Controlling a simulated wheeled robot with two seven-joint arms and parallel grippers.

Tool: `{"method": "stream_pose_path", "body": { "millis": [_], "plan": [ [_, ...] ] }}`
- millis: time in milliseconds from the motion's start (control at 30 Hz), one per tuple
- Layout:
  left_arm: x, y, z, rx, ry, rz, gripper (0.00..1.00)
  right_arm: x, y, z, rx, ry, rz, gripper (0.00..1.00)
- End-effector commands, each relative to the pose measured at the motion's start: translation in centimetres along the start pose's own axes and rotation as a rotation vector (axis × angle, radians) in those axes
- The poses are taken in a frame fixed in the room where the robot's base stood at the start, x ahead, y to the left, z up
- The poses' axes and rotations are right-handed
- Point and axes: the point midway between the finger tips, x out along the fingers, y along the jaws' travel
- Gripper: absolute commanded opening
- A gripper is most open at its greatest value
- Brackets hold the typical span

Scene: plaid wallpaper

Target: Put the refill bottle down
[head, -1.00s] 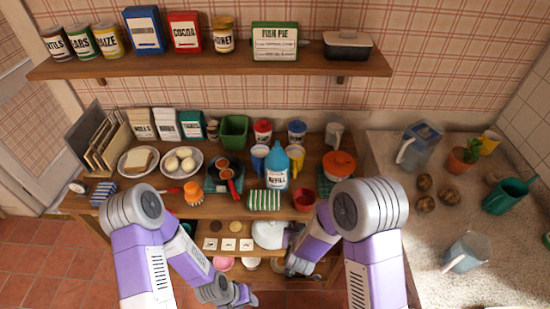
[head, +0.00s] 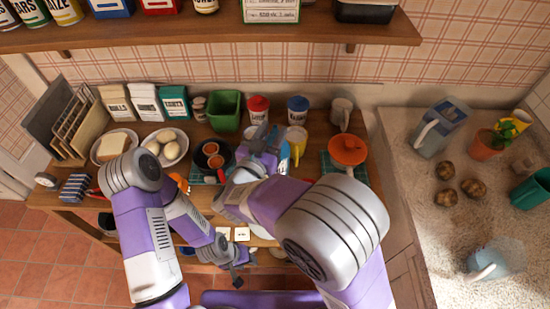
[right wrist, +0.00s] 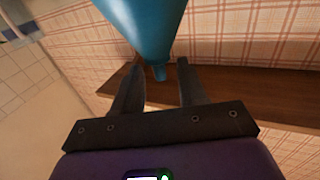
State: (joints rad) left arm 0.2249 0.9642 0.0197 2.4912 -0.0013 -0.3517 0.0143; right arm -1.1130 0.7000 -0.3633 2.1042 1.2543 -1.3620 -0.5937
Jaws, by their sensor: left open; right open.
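The refill bottle is mostly hidden behind my right gripper in the head view; a sliver of blue (head: 285,155) shows beside the gripper. In the right wrist view its blue body (right wrist: 145,22) tapers to a narrow tip between the fingers' ends. My right gripper (head: 266,138) is open, with one finger on each side of that tip in the right wrist view (right wrist: 161,70); contact cannot be told. My left gripper (head: 237,277) is open and low in front of the wooden table (head: 60,200), away from the bottle.
A wooden shelf (head: 300,38) runs above. My right arm covers much of the table's front right.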

Motion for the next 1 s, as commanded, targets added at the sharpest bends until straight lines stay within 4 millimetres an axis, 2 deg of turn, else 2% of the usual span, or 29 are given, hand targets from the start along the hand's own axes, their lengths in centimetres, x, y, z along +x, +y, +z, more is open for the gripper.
{"method": "stream_pose_path", "body": {
  "millis": [100, 200, 500, 800, 1000],
  "plan": [
    [0.3, -0.1, 0.0, 0.0, 0.0, 0.0, 0.43, 2.0, 0.2, -0.2, 0.0, 0.0, 0.004, 0.41],
    [0.4, -0.1, 0.0, 0.0, 0.001, 0.0, 0.43, 3.2, 0.1, -0.2, 0.0, -0.001, 0.003, 0.41],
    [0.4, -0.1, -0.1, 0.0, 0.001, 0.0, 0.43, 3.7, 0.1, -0.2, -0.001, -0.001, 0.0, 0.41],
    [0.4, -0.1, -0.1, 0.0, 0.001, 0.0, 0.43, 3.7, 0.1, -0.2, -0.001, -0.001, 0.0, 0.0],
    [0.4, -0.1, 0.0, 0.0, 0.0, 0.0, 0.43, 3.7, 0.1, -0.2, -0.001, -0.002, 0.0, 0.0]
  ]
}}
